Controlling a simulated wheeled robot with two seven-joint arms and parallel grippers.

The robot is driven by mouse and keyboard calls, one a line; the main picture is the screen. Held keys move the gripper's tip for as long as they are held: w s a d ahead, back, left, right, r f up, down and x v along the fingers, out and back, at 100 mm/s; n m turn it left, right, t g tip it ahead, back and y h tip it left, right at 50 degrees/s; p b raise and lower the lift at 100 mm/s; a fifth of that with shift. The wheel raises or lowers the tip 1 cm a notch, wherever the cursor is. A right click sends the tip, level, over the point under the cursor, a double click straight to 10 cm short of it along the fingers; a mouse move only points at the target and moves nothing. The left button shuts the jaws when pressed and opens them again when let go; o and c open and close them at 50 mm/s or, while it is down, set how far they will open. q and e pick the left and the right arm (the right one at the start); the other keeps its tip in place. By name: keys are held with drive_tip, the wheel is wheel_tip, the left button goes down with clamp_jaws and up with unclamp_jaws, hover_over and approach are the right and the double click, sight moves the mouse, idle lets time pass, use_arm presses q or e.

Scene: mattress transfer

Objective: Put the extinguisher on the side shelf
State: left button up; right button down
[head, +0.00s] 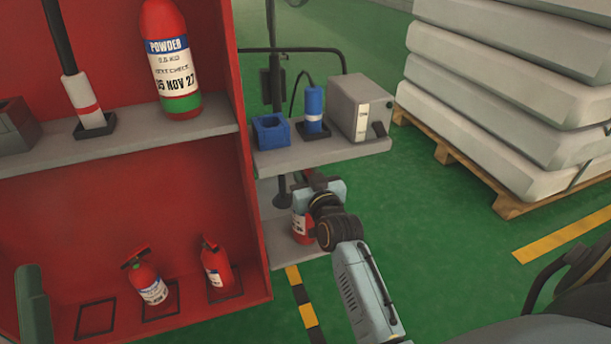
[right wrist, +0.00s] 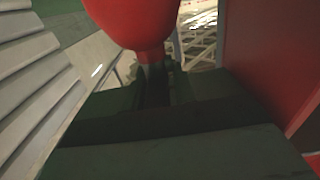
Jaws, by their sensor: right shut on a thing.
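My right gripper (head: 312,186) is below the upper side shelf, to the right of the red cabinet. It is shut on a small red extinguisher (head: 302,228), whose lower body shows under the gripper. The extinguisher looks upright over the lower side shelf (head: 290,250); I cannot tell whether its base touches. In the right wrist view the red body (right wrist: 130,22) fills the top, with its neck between the dark jaws (right wrist: 155,88). My wrist hides part of it in the head view.
The upper side shelf (head: 345,151) holds a blue open box (head: 271,133), a blue cylinder (head: 314,104) and a grey box (head: 360,106). Two small extinguishers (head: 148,284) (head: 216,265) stand in the cabinet bottom; a large one (head: 170,55) stands above. Stacked mattresses (head: 490,125) lie right; green floor between is clear.

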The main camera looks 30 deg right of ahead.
use_arm(q)
drive_tip(key=shift+s+r+t, duration=0.15)
drive_tip(key=shift+s+t, duration=0.05)
drive_tip(key=shift+t, duration=0.1)
use_arm(e)
drive_tip(key=shift+r, duration=0.1)
use_arm(q)
drive_tip(key=shift+a, duration=0.1)
use_arm(e)
drive_tip(key=c, duration=1.1)
unclamp_jaws()
drive_tip(key=shift+f, duration=0.3)
drive_tip(key=shift+r, duration=0.1)
